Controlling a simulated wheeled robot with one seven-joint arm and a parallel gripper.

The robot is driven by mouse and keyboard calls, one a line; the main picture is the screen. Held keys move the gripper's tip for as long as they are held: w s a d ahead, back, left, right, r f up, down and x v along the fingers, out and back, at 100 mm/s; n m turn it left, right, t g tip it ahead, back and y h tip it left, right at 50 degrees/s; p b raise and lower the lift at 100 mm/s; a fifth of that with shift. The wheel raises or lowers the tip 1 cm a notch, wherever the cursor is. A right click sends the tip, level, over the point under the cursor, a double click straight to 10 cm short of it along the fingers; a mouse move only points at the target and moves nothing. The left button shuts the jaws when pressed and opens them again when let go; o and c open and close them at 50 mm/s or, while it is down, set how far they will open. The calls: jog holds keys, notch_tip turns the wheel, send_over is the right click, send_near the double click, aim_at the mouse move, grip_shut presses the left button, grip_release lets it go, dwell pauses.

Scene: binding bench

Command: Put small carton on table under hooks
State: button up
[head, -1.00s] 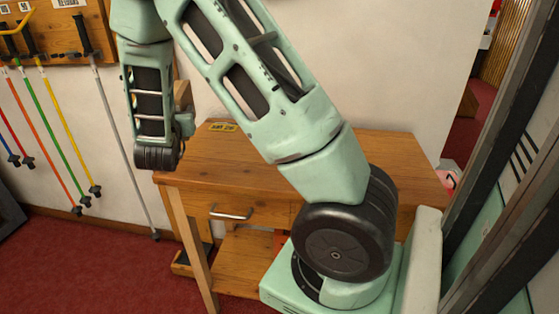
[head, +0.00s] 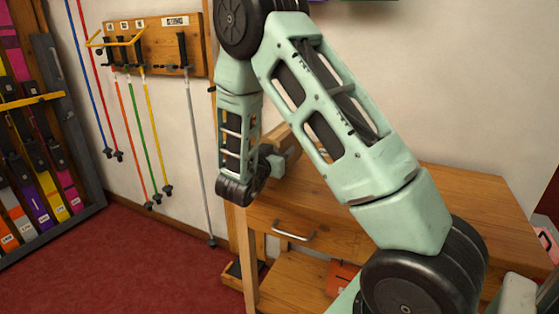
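My gripper (head: 274,163) is at the end of the hanging forearm, left of the table's top. A plain brown block-like thing (head: 280,143), which looks like the small carton, is at the gripper, mostly hidden behind the wrist. The gripper appears shut on it; the fingertips are not clearly seen. The wooden table (head: 470,195) stands against the wall, with a drawer and a lower shelf. My arm covers much of its top. A wooden board with hooks (head: 193,55) is on the wall left of the table.
A rack (head: 75,125) with coloured slots stands at the far left. An orange item (head: 342,278) is on the table's lower shelf. Red carpet (head: 150,255) is clear at the front left.

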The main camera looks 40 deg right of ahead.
jog(key=shift+f, duration=1.3)
jog(key=shift+f, duration=0.2)
jog(key=o, duration=1.1)
jog(key=shift+r, duration=0.1)
